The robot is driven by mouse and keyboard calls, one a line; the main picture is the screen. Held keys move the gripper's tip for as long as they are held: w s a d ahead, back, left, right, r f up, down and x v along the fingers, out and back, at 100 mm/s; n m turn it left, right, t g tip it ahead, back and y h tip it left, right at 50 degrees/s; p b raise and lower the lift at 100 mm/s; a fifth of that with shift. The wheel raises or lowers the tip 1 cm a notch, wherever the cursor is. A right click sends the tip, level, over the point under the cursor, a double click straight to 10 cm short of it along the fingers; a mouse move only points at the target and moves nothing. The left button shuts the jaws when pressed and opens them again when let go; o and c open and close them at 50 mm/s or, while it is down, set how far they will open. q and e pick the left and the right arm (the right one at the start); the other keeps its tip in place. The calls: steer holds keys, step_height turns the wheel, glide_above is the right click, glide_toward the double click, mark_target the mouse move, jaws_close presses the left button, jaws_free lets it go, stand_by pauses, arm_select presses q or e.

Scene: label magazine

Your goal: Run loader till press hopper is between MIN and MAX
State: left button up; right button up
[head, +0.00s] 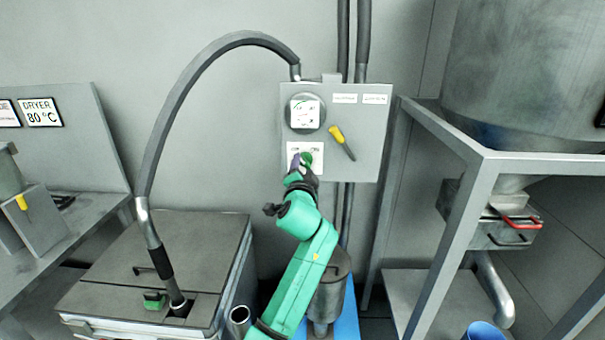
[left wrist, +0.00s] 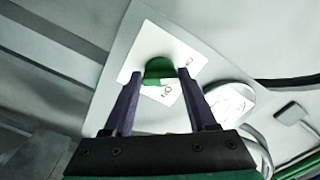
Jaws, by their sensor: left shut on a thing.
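A grey control panel (head: 362,165) hangs on the wall, with a round dial (head: 305,112), a yellow-handled lever (head: 341,142) and a white switch plate. My left gripper (head: 301,160) is at that plate, shut on a green knob (head: 317,158). In the left wrist view the knob (left wrist: 160,69) sits between the two dark fingers (left wrist: 160,80), in front of a white label reading ON. A large grey steel vessel (head: 530,75) stands on a frame at the right; I cannot tell whether it is the press hopper. No MIN or MAX marks are readable. My right gripper is out of view.
A dark hose (head: 172,110) arches from a lidded grey bin (head: 185,235) up to the panel. A dryer sign (head: 41,112) stands over a left bench. A red handle (head: 521,221) is below the vessel; a blue container (head: 484,331) is at the bottom right.

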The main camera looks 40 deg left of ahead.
arm_select(q)
steer(key=shift+f+n+b, duration=0.15)
steer(key=shift+n+b, duration=0.2)
steer(key=shift+n, duration=0.55)
steer(key=o, duration=1.4)
steer(key=shift+c, duration=0.2)
steer(key=b+v, duration=0.3)
steer(key=v, duration=1.1)
steer(key=shift+s+d, duration=0.2)
steer(key=shift+d, duration=0.05)
